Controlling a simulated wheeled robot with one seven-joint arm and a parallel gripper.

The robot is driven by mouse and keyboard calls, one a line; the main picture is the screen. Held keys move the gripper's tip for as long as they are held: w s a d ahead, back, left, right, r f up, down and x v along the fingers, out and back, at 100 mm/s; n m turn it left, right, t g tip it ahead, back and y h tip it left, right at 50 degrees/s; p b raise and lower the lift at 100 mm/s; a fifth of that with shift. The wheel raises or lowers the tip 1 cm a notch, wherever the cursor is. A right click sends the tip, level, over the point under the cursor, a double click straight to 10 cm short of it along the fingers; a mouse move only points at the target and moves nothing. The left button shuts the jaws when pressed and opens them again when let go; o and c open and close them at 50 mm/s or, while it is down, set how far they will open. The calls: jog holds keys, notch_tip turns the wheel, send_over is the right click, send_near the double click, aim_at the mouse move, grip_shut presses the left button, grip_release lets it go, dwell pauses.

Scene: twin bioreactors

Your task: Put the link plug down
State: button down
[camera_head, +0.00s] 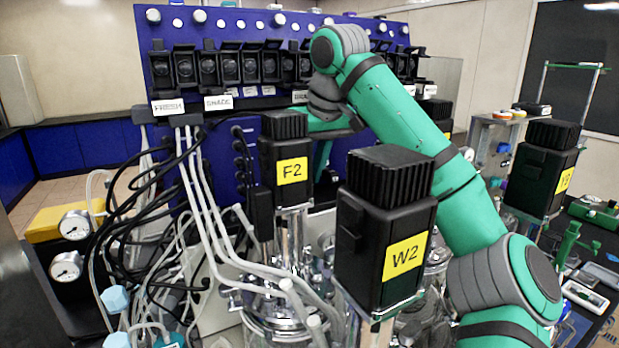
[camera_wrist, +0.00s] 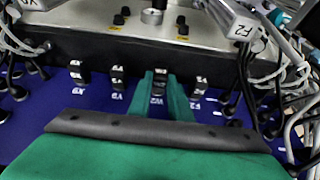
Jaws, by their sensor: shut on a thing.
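My gripper (camera_wrist: 160,80) is shut on a small black plug (camera_wrist: 158,88), which I take to be the link plug. It stands between the two green fingers, against a blue panel (camera_wrist: 98,103) with white labels. The plug is in line with similar black pieces on either side, one to the left (camera_wrist: 117,76) and one to the right (camera_wrist: 200,86). I cannot tell whether it is fully seated in a socket.
Cables and tubes crowd both sides of the panel, such as the black bundle (camera_head: 135,215). Glass vessels (camera_head: 280,325) stand below the motor blocks, close to my arm.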

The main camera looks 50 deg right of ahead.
jog(key=shift+f, duration=0.7)
jog(key=c, duration=1.6)
grip_release()
jog(key=shift+f, duration=0.15)
jog(key=v, duration=1.2)
